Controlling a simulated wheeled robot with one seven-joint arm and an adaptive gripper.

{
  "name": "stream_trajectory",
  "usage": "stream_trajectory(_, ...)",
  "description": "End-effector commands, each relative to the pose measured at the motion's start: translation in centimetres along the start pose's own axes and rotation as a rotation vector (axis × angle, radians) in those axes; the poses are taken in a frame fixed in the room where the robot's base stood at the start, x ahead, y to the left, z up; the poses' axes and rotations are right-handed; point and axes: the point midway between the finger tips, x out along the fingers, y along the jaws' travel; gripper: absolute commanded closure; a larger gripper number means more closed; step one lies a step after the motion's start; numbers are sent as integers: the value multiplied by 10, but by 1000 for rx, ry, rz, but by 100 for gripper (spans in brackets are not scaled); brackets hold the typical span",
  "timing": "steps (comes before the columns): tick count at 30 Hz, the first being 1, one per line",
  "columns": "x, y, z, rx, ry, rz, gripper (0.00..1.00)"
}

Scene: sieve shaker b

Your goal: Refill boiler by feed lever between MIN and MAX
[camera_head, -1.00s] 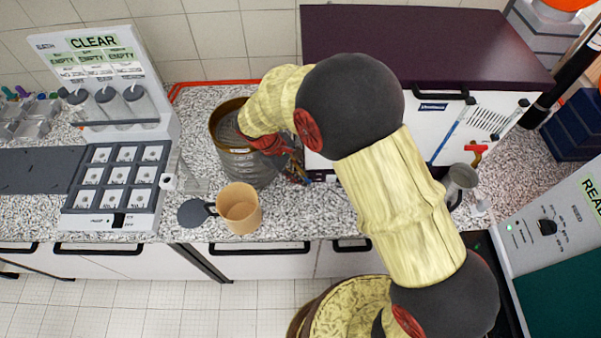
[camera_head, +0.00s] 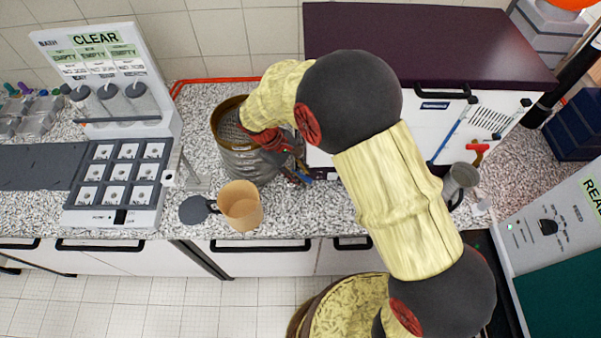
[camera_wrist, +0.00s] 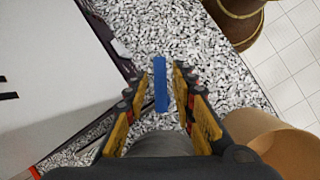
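The boiler is a white box with a dark purple top (camera_head: 420,40) at the back right of the counter. A slanted blue strip (camera_head: 449,132) shows on its front beside a row of dark marks; MIN and MAX cannot be read. My gripper (camera_wrist: 163,78) points down by the boiler's lower left front. In the wrist view its two yellow-padded fingers stand apart on either side of a narrow blue bar (camera_wrist: 160,88), which looks like the feed lever, with a slim gap on each side. In the head view my arm hides much of this spot.
A ribbed metal vessel (camera_head: 249,165) stands close left of my gripper. A tan cup (camera_head: 240,207) sits at the counter's front edge. A red-handled tap (camera_head: 477,150) and a grey metal jug (camera_head: 460,178) are to the right. A sample rack (camera_head: 120,176) stands left.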

Motion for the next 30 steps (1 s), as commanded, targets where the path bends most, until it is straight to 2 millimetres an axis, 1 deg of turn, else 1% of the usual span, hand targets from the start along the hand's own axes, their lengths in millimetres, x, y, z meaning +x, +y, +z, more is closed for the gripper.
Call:
stream_trajectory(2, 0, 0, 0, 0, 0, 0, 68)
stream_trajectory(10, 0, 0, 0, 0, -1, 0, 68)
stream_trajectory(14, -8, 0, -1, 0, 2, 1, 68)
stream_trajectory(17, -22, 0, -1, 0, 3, 2, 68)
stream_trajectory(27, -90, 0, -1, -1, 3, 2, 68)
stream_trajectory(30, -104, 0, -1, -1, 1, 1, 68)
